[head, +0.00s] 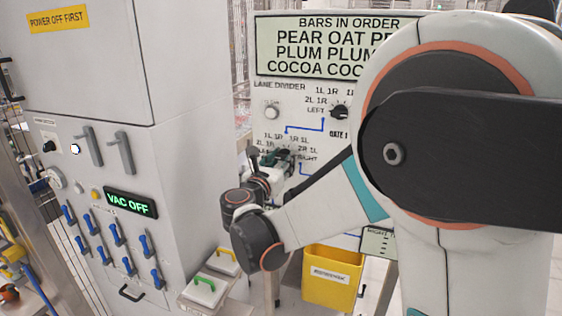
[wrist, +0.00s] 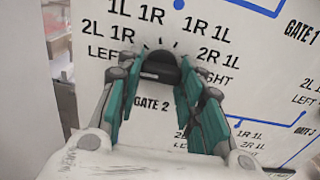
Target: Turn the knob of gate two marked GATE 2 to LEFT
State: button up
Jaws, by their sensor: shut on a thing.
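The black GATE 2 knob (wrist: 160,67) sits on the white panel (wrist: 62,14), just above the printed words GATE 2, in the wrist view. Labels 2L 1R, 1L 1R, 1R 1L and 2R 1L surround it, with LEFT at its left and a partly covered RIGHT at its right. My gripper (wrist: 158,82) has its teal-padded fingers on both sides of the knob and is shut on it. I cannot tell which mark the knob points to. In the head view my gripper (head: 272,160) is at the panel, and the fingers largely hide the knob.
The GATE 1 knob (head: 340,112) is up and to the right on the panel. A pale round button (head: 271,113) is near LANE DIVIDER. A grey cabinet (head: 180,60) with a VAC OFF display (head: 130,203) stands close at left. A yellow bin (head: 332,284) is below the panel.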

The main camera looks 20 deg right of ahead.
jog(key=shift+s+f, duration=0.1)
dwell(0.3)
jog(key=o, duration=1.1)
jog(key=shift+c, duration=0.2)
jog(key=shift+a, duration=0.1)
jog(key=v, duration=0.7)
jog(key=shift+s, duration=0.15)
